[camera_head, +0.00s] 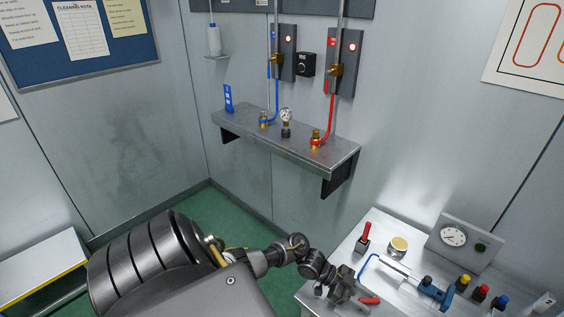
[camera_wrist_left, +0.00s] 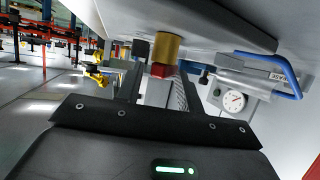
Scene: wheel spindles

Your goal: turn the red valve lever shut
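A red lever handle (camera_head: 369,301) shows at the near edge of the steel bench, right beside the fingertips of my left gripper (camera_head: 348,292). The bench seems to appear overhead in the left wrist view, so that picture looks inverted. There a brass cylinder (camera_wrist_left: 167,47) meets the bench, with a red part (camera_wrist_left: 162,70) at its free end. That red part lies between the two spread fingers of my left gripper (camera_wrist_left: 157,90). I cannot tell whether they touch it. The rest of the valve is hidden in the head view. My right gripper is out of view.
The bench (camera_head: 335,270) also bears a blue-handled tool (camera_head: 430,289), an upright red handle (camera_head: 366,230), a brass-topped round piece (camera_head: 398,246), a gauge box (camera_head: 462,240) and coloured knobs (camera_head: 481,292). A wall shelf (camera_head: 290,150) carries fittings with red and blue hoses.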

